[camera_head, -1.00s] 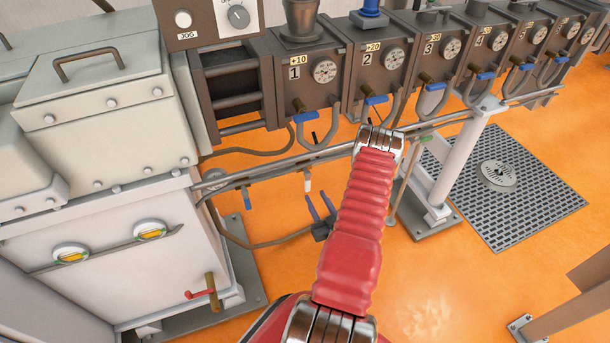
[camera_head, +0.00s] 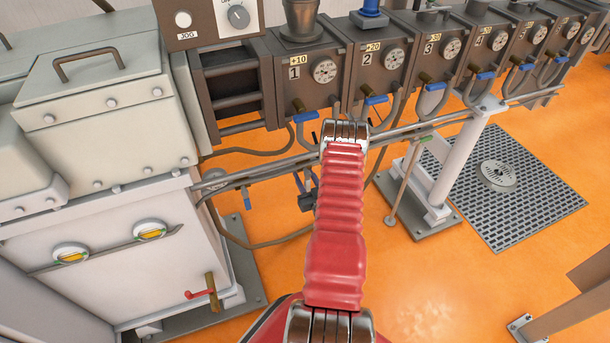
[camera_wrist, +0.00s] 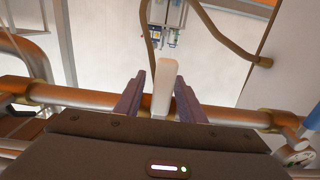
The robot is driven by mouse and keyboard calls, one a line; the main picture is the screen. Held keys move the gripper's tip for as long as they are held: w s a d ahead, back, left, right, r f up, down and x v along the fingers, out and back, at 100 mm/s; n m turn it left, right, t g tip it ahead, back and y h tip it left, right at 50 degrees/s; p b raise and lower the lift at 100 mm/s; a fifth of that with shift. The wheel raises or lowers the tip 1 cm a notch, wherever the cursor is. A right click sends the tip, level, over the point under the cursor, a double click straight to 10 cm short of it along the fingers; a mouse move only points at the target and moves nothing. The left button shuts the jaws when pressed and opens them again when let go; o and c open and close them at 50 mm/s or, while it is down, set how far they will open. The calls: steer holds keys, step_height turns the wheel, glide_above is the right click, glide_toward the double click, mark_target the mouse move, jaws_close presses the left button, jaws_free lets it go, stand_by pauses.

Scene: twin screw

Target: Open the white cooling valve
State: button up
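The white valve handle (camera_wrist: 166,76) stands upright in the middle of the wrist view, in front of the horizontal copper-coloured pipe. My gripper (camera_wrist: 160,84) is open, with one bluish finger on each side of the handle. The right finger looks very close to the handle and a small gap shows at the left; contact cannot be told. In the head view my gripper (camera_head: 306,182) is partly hidden behind my red arm, below the pipe rail. I cannot make out the white handle there.
The pipe rail (camera_head: 265,168) runs under the numbered barrel blocks. Several blue-handled valves, one of them (camera_head: 306,117), hang from the blocks. A small blue valve (camera_head: 246,198) hangs left of my gripper. A white support post (camera_head: 460,160) stands right. A brown hose (camera_wrist: 222,35) curves behind the handle.

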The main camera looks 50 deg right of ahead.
jaws_close()
stand_by(0.5)
steer(key=shift+d, duration=0.1)
